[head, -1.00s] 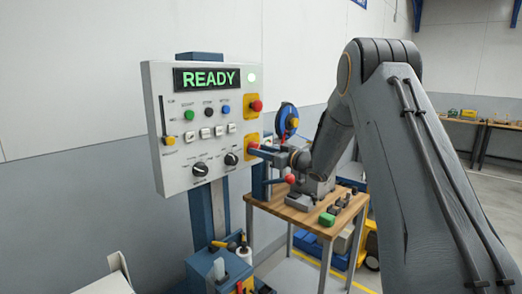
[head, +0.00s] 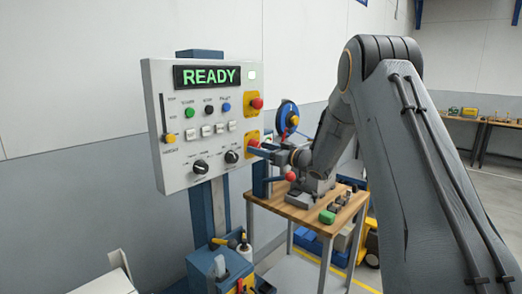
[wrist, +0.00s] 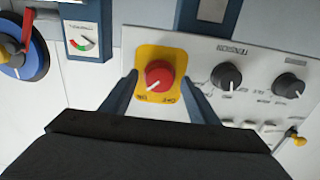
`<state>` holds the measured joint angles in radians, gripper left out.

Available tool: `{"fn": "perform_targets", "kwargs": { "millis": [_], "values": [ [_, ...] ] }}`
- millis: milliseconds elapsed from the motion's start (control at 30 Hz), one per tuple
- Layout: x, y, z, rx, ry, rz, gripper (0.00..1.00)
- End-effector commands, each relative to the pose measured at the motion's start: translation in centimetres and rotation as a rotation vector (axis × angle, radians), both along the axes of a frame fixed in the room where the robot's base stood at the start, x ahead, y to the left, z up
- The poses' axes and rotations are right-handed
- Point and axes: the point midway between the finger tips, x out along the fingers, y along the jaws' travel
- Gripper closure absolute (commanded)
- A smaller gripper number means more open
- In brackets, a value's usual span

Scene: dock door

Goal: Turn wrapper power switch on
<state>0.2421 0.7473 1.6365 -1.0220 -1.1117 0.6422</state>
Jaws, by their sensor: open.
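The wrapper's control panel (head: 175,150) is a pale upright box with a green READY display (head: 208,77). Two red knobs on yellow plates sit at its right edge: an upper one (head: 256,104) and a lower one (head: 253,143). My gripper (head: 266,152) is at the lower one. In the wrist view a red rotary switch (wrist: 159,76) on a yellow plate (wrist: 146,56) lies between the fingertips of my gripper (wrist: 158,84). The fingers are open, one on each side, with a gap to the knob. Its white mark points lower left. Its small labels are hard to read.
Black dials (wrist: 227,76) sit close to the right finger in the wrist view. A small gauge (wrist: 83,42) and a blue round part (wrist: 22,58) are at upper left. A wooden-topped table (head: 305,211) with small parts stands under my arm.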

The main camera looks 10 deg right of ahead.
Motion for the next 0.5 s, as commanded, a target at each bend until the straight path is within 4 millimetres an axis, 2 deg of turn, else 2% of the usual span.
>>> {"fn": "perform_targets", "kwargs": {
  "millis": [500],
  "values": [
    [-5.6,-4.1,-0.1,-0.001,0.001,-0.002,0.45]
  ]
}}
